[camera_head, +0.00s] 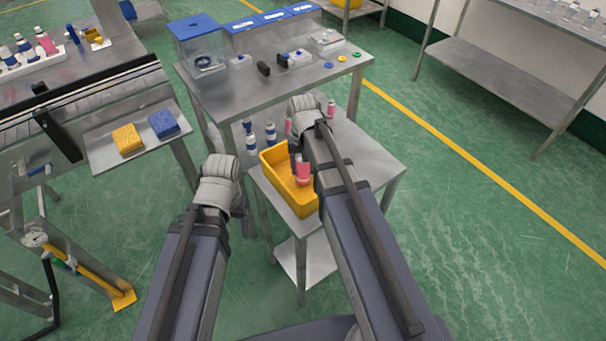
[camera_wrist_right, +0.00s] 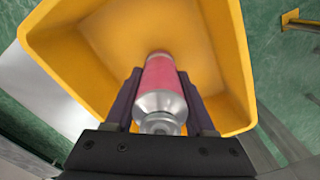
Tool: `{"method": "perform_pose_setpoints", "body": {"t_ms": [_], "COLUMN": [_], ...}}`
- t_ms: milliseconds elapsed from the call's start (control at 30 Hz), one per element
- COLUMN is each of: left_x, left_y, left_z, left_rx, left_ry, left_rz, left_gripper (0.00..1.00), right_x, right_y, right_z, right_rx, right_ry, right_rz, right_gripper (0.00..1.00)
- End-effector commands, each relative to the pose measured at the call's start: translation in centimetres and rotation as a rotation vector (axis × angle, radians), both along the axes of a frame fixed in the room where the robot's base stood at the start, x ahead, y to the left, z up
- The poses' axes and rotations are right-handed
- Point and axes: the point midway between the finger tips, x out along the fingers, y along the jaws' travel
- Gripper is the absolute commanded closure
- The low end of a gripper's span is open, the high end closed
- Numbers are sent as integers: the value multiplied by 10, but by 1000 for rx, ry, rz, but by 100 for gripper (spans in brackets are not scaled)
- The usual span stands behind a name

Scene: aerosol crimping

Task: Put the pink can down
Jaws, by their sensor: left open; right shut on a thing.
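The pink can (camera_head: 302,172), with a silver top, is in my right gripper; in the right wrist view the can (camera_wrist_right: 160,80) sits between the two dark fingers of that gripper (camera_wrist_right: 162,100). The can is over or inside the yellow bin (camera_head: 272,173), whose floor and walls (camera_wrist_right: 95,75) surround it in the right wrist view. I cannot tell whether the can touches the bin's floor. My right forearm hides part of the bin's right side. My left gripper (camera_head: 243,208) is low, left of the bin, open and apart from it.
Blue-and-white cans (camera_head: 270,133) and other pink cans (camera_head: 331,109) stand behind the bin on the low metal table (camera_head: 372,160). A higher workbench (camera_head: 235,98) stands behind. Yellow and blue sponges (camera_head: 128,138) lie on a side shelf at left. The low table's right part is clear.

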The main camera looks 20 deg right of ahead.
Motion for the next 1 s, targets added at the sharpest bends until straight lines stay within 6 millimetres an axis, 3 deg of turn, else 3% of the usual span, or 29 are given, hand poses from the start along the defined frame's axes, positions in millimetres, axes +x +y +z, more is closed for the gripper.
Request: {"method": "perform_pose_setpoints", "body": {"t_ms": [67, 500, 533, 767, 1000], "left_x": [0, 0, 0, 0, 0], "left_y": [0, 0, 0, 0, 0], "left_z": [-14, -17, -15, -14, -14], "left_rx": [0, 0, 0, 0, 0], "left_ry": [0, 0, 0, 0, 0], "left_rz": [0, 0, 0, 0, 0], "left_gripper": [26, 26, 26, 26, 26], "right_x": [0, 0, 0, 0, 0], "right_y": [0, 0, 0, 0, 0], "right_z": [-14, -17, -15, -14, -14], "right_rx": [0, 0, 0, 0, 0], "right_ry": [0, 0, 0, 0, 0], "right_rz": [0, 0, 0, 0, 0], "right_gripper": [100, 100, 42, 16, 15]}}
